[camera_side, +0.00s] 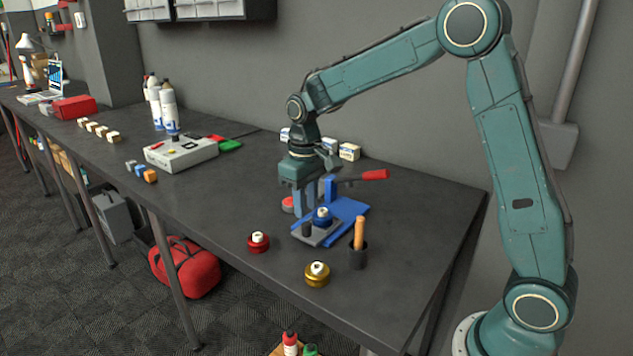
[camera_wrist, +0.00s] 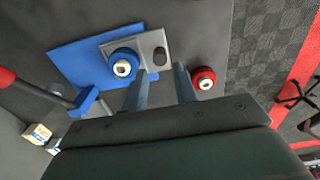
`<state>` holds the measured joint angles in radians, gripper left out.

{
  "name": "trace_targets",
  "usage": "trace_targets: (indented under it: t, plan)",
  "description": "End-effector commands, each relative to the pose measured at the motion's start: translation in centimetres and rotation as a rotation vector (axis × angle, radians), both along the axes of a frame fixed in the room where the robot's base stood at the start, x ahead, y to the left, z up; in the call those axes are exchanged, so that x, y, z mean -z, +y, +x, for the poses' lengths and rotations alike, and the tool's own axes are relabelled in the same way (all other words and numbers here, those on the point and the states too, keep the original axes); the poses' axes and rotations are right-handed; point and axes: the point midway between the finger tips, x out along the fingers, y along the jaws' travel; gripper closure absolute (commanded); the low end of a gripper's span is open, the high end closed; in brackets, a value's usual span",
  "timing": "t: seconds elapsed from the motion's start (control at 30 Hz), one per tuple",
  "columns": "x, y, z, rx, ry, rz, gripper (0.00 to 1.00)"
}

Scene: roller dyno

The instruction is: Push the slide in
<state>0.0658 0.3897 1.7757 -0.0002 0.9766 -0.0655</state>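The slide (camera_side: 325,237) is a grey plate standing out from the front of a blue base (camera_side: 349,211). It carries a blue round piece with a white hub (camera_side: 322,215) and a short dark knob (camera_side: 307,229). In the wrist view the slide (camera_wrist: 150,42), the blue piece (camera_wrist: 123,66) and the knob (camera_wrist: 159,54) show beside the base (camera_wrist: 75,60). My gripper (camera_side: 304,208) points down over the slide's knob end. In the wrist view its two fingers (camera_wrist: 161,72) are apart with nothing between them; the knob lies just beyond the gap. I cannot tell their exact height.
A lever with a red handle (camera_side: 374,174) rises behind the base. A red round piece (camera_side: 258,242), a gold one (camera_side: 317,274) and a dark cup with a wooden stick (camera_side: 359,254) stand in front. A grey box (camera_side: 181,153) is farther left.

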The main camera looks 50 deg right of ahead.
Motion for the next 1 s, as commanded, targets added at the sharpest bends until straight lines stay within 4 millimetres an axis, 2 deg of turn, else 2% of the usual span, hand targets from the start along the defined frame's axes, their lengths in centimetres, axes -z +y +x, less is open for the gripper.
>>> trace_targets:
  t: [0.1,0.3,0.5,0.8,0.97,1.0]
  plan:
    - [1.9,0.0,0.0,0.000,0.003,0.000,0.71]
    - [4.2,0.0,0.0,0.000,0.002,0.000,0.71]
    - [5.2,0.0,0.0,0.000,0.001,0.000,0.71]
    - [5.4,0.0,0.0,0.000,0.000,0.000,0.71]
    - [5.3,0.0,0.0,0.000,0.000,0.000,1.00]
    - [5.3,0.0,0.0,0.000,0.000,0.000,1.00]
